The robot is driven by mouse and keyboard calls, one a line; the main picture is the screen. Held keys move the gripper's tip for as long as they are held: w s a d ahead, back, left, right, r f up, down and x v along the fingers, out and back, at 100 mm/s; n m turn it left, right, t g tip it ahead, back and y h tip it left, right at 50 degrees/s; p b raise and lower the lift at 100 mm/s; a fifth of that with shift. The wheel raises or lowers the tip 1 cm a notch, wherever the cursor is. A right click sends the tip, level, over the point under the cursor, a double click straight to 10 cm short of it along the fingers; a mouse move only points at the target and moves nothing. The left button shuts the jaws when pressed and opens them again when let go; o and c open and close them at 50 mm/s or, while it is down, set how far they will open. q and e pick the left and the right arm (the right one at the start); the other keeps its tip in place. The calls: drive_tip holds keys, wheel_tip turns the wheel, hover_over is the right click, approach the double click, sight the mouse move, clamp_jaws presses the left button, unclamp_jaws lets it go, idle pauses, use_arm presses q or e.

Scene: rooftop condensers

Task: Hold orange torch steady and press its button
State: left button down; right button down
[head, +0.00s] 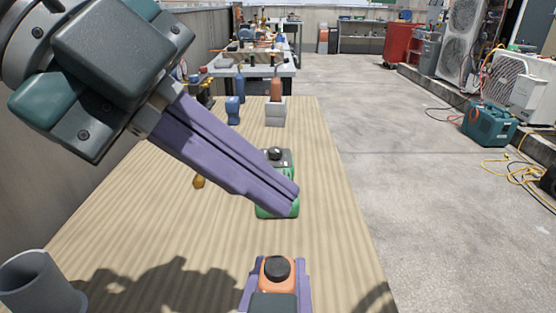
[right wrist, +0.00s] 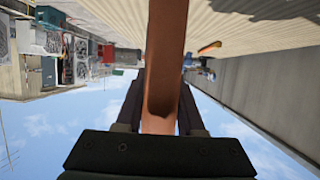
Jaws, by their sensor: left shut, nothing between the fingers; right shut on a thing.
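The orange torch (head: 265,275) is at the bottom centre of the head view, with a round black button (head: 277,268) facing up. My right gripper (head: 275,297) is shut on it, one purple finger on each side. In the right wrist view, the torch's long orange-brown body (right wrist: 165,70) runs up between the dark fingers. My left gripper (head: 285,199) reaches in from the upper left with its purple fingers shut and empty. Its tips show above and beyond the torch in the picture, apart from the button. The left fingers partly hide a green device with a black knob (head: 274,154).
The wooden table (head: 340,240) is mostly clear on its right side. A grey cup (head: 40,285) stands at the near left. Farther back are a blue bottle (head: 240,85), a pale block (head: 275,112) holding a brown bottle, and a small orange-brown object (head: 199,181).

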use_arm(q)
drive_tip(key=shift+r, duration=0.8)
use_arm(e)
unclamp_jaws()
use_arm(q)
drive_tip(key=shift+r+p, duration=0.8)
use_arm(e)
drive_tip(key=v, duration=0.9)
use_arm(q)
drive_tip(key=shift+s, duration=0.1)
